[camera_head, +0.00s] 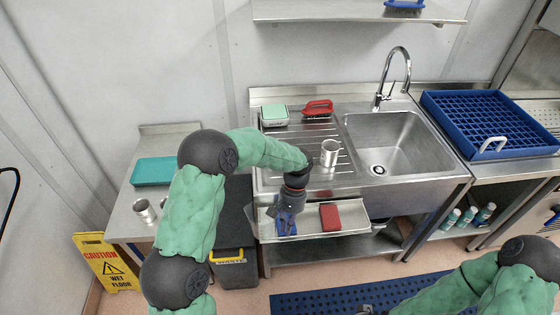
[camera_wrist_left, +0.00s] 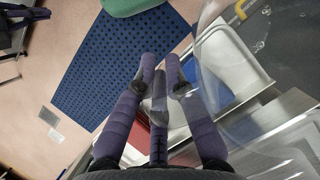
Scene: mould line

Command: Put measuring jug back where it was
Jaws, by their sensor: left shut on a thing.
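My left gripper (camera_head: 288,212) is over the narrow front shelf below the draining board. In the left wrist view its fingers (camera_wrist_left: 160,78) are closed around a greyish piece of a clear, see-through thing. This looks like the measuring jug (camera_wrist_left: 214,62), whose curved transparent wall spreads to the right of the fingers. In the head view I cannot make out the jug's outline against the shelf and the gripper. The right arm comes in at the lower right of the head view; its gripper is not clearly shown.
The front shelf (camera_head: 350,207) holds a red block (camera_head: 330,217). A steel cup (camera_head: 329,152) stands on the draining board, left of the sink (camera_head: 385,140). The left table (camera_head: 128,228) holds a teal board (camera_head: 153,171) and another steel cup (camera_head: 144,210). A bin stands between.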

